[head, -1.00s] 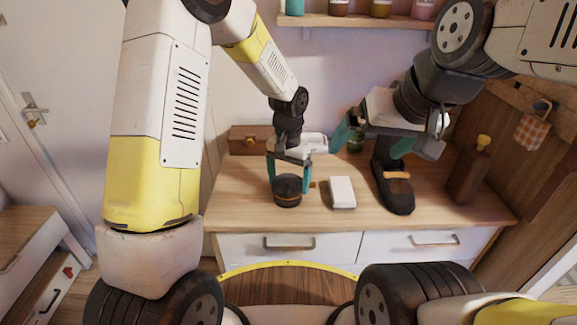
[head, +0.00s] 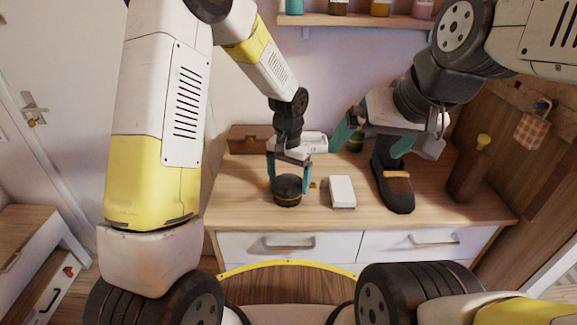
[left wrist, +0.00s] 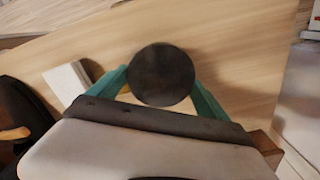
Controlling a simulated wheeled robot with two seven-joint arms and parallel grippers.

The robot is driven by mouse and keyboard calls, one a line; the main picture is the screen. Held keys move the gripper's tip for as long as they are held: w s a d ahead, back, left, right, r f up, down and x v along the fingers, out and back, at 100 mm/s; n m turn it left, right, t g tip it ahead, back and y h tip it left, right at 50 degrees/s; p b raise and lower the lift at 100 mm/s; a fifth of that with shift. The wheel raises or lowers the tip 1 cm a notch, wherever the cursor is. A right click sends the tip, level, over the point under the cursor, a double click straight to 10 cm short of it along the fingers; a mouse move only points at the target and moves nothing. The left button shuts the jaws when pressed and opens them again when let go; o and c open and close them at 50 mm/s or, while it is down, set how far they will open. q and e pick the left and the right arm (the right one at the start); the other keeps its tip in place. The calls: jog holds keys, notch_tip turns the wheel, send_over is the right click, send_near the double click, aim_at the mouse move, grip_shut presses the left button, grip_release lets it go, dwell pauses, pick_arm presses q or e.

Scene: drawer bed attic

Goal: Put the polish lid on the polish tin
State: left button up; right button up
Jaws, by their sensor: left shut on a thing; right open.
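The dark round polish lid (left wrist: 162,75) sits between the teal fingers of my left gripper (head: 289,183), which is shut on it. In the head view the lid (head: 287,182) is level over the dark polish tin (head: 287,200) on the desk. A thin gold-brown line shows between them. I cannot tell whether the lid is fully seated. The left wrist view sees the lid from above, and it hides the tin. My right gripper (head: 372,143) is open and empty, above the desk to the right, near the dark shoe.
A white box (head: 341,191) lies just right of the tin on the wooden desk (head: 245,208). The dark shoe (head: 398,195), a brown bottle (head: 470,172) and a brown wooden box (head: 248,139) stand around it. The desk's front left is clear.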

pick_arm(q)
jog(key=shift+f, duration=0.75)
dwell(0.8)
jog(key=o, duration=1.1)
jog(key=shift+o, duration=0.2)
notch_tip(320, 180, up, 8)
jog(key=shift+f, duration=0.1)
jog(key=s+a+r+n+t+h, duration=0.1)
jog(key=s+a+r+n+t, duration=0.1)
jog(key=s+a+r, duration=0.45)
jog(key=s+a+r+n+t+h, duration=0.1)
jog(key=s+a+r, duration=0.3)
jog(key=r, duration=0.5)
jog(key=s+a+r+n+t, duration=0.2)
jog(key=s+a+r+t, duration=0.1)
jog(key=s, duration=0.6)
jog(key=shift+s+a, duration=0.25)
jog(key=shift+a, duration=0.2)
